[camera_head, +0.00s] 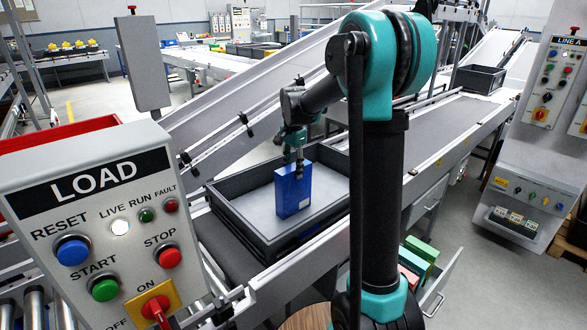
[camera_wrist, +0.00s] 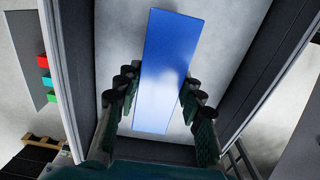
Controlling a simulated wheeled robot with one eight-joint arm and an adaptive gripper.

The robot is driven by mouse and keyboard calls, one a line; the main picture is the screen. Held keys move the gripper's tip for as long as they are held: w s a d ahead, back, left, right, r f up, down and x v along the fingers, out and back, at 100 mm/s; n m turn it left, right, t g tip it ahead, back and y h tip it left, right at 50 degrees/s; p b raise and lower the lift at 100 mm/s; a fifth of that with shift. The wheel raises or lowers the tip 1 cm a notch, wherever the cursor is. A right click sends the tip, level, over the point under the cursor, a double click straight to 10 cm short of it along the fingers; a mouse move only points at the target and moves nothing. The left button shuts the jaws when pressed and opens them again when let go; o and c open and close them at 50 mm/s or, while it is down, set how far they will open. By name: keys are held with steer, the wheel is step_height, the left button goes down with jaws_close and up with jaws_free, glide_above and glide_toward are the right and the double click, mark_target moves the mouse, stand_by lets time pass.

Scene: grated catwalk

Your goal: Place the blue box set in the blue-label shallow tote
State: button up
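The blue box set (camera_head: 293,192) is an upright, plain blue block inside the outline of a dark-rimmed shallow tote (camera_head: 235,217) with a light grey floor. I cannot tell whether its bottom touches that floor. My gripper (camera_head: 297,163) is at the top of the box, pointing down. In the wrist view, the fingers of my gripper (camera_wrist: 160,82) lie along both sides of the blue box set (camera_wrist: 163,75) and appear shut on it. The tote's light floor (camera_wrist: 215,60) is around it. No blue label shows on the tote's visible sides.
The tote stands on a conveyor (camera_head: 225,245). A LOAD control panel (camera_head: 100,210) fills the near left. Another dark tote (camera_head: 480,79) is farther up the belt. Coloured boxes (camera_head: 415,258) are in an open drawer below the conveyor. The tote floor around the box is clear.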

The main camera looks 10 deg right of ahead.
steer(key=o, duration=0.4)
steer(key=shift+o, duration=0.2)
step_height(320, 180, up, 12)
steer(key=shift+r, duration=0.15)
stand_by(0.4)
